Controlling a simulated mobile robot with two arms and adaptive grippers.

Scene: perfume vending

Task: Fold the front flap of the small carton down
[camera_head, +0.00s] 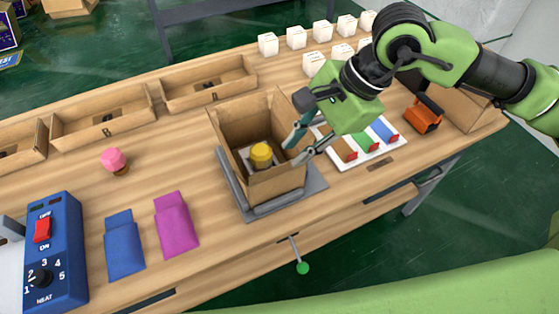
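The small brown carton (276,186) stands upright on a grey plate (314,187) in the middle of the table, its top open. Inside it a yellow-topped item (261,153) sits in a pale insert. The carton's panels stand up around the opening; I cannot clearly tell the front flap from the front wall. My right gripper (291,154) is at the carton's right side, its two fingers apart, with the tips at or just over the right edge. I cannot tell whether they touch the cardboard. My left gripper is not in view.
Wooden trays (102,131) line the back left, and white cubes (296,37) the back right. A white board with coloured pieces (365,139) and an orange tool (424,114) lie right. Pink and blue pouches (176,222) and a blue heat box (55,255) are left.

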